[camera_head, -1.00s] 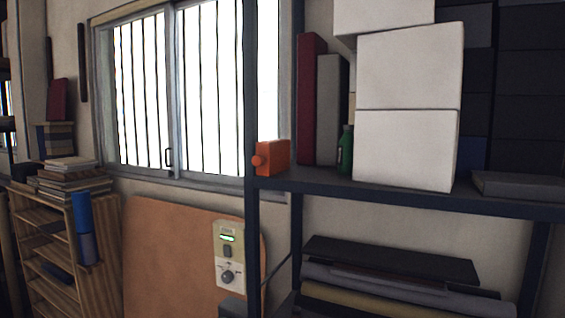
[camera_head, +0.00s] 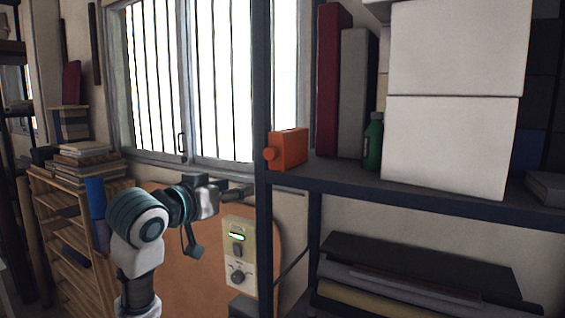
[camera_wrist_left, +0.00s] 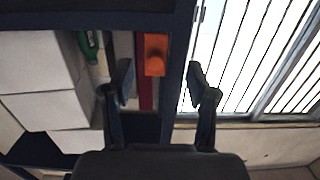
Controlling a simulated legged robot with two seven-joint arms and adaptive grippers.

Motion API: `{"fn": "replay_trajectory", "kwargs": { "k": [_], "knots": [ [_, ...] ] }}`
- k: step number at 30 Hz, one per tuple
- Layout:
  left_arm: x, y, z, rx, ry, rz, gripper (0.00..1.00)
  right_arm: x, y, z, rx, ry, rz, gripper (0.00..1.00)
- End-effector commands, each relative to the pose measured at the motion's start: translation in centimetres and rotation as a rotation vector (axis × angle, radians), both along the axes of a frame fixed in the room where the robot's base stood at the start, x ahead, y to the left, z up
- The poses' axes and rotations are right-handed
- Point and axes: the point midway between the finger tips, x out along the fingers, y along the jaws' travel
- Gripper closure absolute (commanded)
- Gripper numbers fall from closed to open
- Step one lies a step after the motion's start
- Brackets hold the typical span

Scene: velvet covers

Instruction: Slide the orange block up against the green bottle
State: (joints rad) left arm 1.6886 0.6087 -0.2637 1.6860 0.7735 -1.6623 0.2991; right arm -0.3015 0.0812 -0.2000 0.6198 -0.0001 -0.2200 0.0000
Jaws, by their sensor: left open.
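The orange block (camera_head: 290,149), with a round knob on its left side, stands at the left end of the shelf, beside the dark post. The green bottle (camera_head: 373,142) stands farther right against the white boxes, with a gap between it and the block. My left gripper (camera_head: 236,191) is open and empty, left of the post and lower than the block. In the left wrist view its two fingers (camera_wrist_left: 160,83) are spread. The orange block (camera_wrist_left: 155,54) appears beyond them, and the green bottle (camera_wrist_left: 89,42) to the left. My right gripper is not in view.
The dark shelf post (camera_head: 262,220) stands between my left gripper and the shelf (camera_head: 420,191). A red binder (camera_head: 331,90) and a grey binder (camera_head: 354,95) stand behind the gap. White boxes (camera_head: 452,140) are stacked right of the bottle. A barred window (camera_head: 215,80) is behind.

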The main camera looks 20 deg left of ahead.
Motion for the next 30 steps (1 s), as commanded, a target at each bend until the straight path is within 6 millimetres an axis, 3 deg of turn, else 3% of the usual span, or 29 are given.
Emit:
{"fn": "replay_trajectory", "kwargs": {
  "k": [1, 3, 8, 11, 24, 30],
  "knots": [
    [-2.1, 0.3, 2.1, 0.001, -0.032, 0.002, 0.42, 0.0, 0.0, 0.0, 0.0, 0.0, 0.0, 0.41],
    [-4.2, 0.6, 3.8, 0.001, -0.058, 0.001, 0.42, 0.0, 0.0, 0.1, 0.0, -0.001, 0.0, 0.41],
    [-5.3, 0.6, 5.1, 0.0, -0.076, 0.0, 0.42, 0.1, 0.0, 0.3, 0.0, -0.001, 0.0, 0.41],
    [-4.0, 0.5, 5.2, 0.0, -0.074, -0.001, 0.42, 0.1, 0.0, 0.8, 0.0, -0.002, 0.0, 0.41],
    [6.0, -1.1, 5.4, -0.001, -0.073, -0.001, 0.42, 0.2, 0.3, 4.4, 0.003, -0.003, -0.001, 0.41],
    [9.6, -1.5, 5.3, -0.001, -0.076, -0.001, 0.42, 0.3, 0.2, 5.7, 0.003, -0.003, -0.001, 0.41]
  ]
}}
